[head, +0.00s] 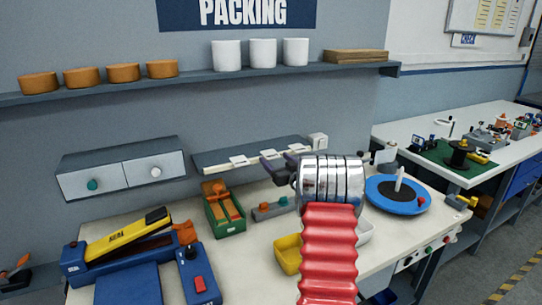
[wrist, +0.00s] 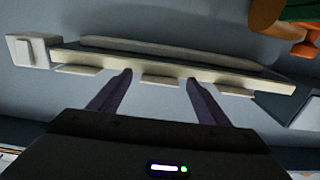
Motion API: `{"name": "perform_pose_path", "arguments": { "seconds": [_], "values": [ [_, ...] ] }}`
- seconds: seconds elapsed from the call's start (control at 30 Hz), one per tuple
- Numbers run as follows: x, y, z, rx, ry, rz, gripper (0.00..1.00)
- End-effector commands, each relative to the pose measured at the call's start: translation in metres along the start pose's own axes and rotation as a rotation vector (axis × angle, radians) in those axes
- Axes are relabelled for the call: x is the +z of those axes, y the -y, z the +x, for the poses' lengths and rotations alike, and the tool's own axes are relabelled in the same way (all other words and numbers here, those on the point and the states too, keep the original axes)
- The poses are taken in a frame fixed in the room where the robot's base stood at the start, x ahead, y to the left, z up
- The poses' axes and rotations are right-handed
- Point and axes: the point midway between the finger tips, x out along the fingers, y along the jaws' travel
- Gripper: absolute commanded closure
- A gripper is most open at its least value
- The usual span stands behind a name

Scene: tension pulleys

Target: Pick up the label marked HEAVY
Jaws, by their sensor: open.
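Small white labels sit along a narrow grey wall ledge (head: 215,170) in the head view. The left label (head: 238,160) and middle label (head: 265,155) show plainly; no writing on them is readable, so I cannot tell which is marked HEAVY. In the wrist view three labels hang out from the ledge's pale edge: a left one (wrist: 76,69), a middle one (wrist: 160,81) and a right one (wrist: 236,92). My gripper (wrist: 158,79) is open, its dark fingers on either side of the middle label, with gaps. In the head view my gripper (head: 276,166) is near the ledge, partly hidden by my wrist.
A white block (head: 318,142) stands at the ledge's right end. Below are a green box (head: 224,222), a yellow bin (head: 288,255) and a blue turntable (head: 376,200). A two-drawer unit (head: 107,187) is left of the ledge. A long shelf (head: 130,90) runs above.

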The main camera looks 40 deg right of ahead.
Motion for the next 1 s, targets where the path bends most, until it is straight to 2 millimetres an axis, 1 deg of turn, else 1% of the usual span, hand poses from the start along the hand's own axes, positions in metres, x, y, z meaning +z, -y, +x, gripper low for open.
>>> {"name": "perform_pose_path", "arguments": {
  "seconds": [0.1,0.13,0.73,1.0],
  "values": [
    [-0.0001,0.0001,-0.0001,0.0,0.0,0.0,0.3],
    [-0.0001,0.0001,-0.0001,0.0,0.0,0.0,0.31],
    [-0.0001,0.0001,-0.0001,0.0,0.0,0.0,0.73],
    [-0.0019,0.0,-0.0001,0.0,-0.001,0.0,0.73]
  ]
}}
